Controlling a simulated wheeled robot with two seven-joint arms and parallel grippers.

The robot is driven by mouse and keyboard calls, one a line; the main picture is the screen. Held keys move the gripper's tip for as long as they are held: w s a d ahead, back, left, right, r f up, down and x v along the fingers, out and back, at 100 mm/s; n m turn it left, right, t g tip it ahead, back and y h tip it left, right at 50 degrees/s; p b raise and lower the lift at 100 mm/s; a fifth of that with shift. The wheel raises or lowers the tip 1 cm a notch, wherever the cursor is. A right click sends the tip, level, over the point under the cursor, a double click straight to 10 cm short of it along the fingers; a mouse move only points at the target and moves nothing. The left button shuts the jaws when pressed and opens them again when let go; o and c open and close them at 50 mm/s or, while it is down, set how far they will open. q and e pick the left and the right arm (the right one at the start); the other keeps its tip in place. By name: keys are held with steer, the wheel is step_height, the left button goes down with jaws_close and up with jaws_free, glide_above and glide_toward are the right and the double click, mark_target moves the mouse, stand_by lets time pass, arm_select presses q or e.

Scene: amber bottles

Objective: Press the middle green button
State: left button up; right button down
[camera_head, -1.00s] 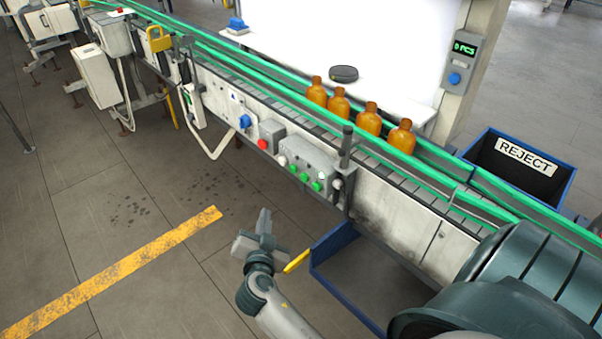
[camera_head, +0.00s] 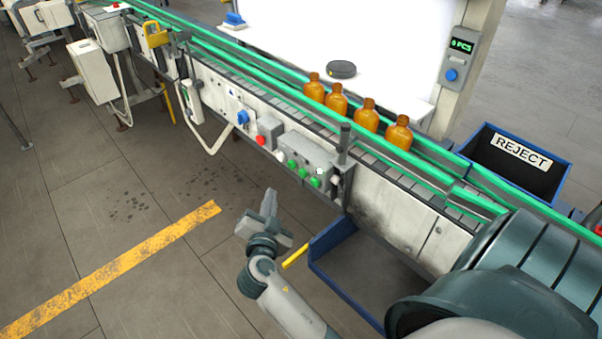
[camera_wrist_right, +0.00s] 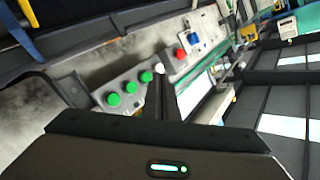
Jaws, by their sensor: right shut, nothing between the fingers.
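The grey control box (camera_head: 312,155) on the conveyor's near side carries three green buttons in a slanting row. The middle green button (camera_head: 303,173) sits between the other two; it also shows in the right wrist view (camera_wrist_right: 131,87). My right gripper (camera_head: 270,203) is shut and empty, below and to the left of the box in the head view, apart from the buttons. In the right wrist view its dark closed fingers (camera_wrist_right: 161,88) point up beside the green row, near a white button (camera_wrist_right: 160,69). My left gripper is not in view.
A red button (camera_head: 261,140) and a blue switch (camera_head: 243,118) sit left of the box. A grey post (camera_head: 344,142) stands at its right end. Several amber bottles (camera_head: 367,115) stand on the conveyor. A blue bin (camera_head: 333,238) is below right. Open floor lies left.

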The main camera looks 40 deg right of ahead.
mark_target(303, 173)
steer(key=d+p, duration=0.1)
steer(key=d, duration=0.6)
steer(key=shift+w+d, duration=0.3)
steer(key=shift+d, duration=0.3)
stand_by(1.8)
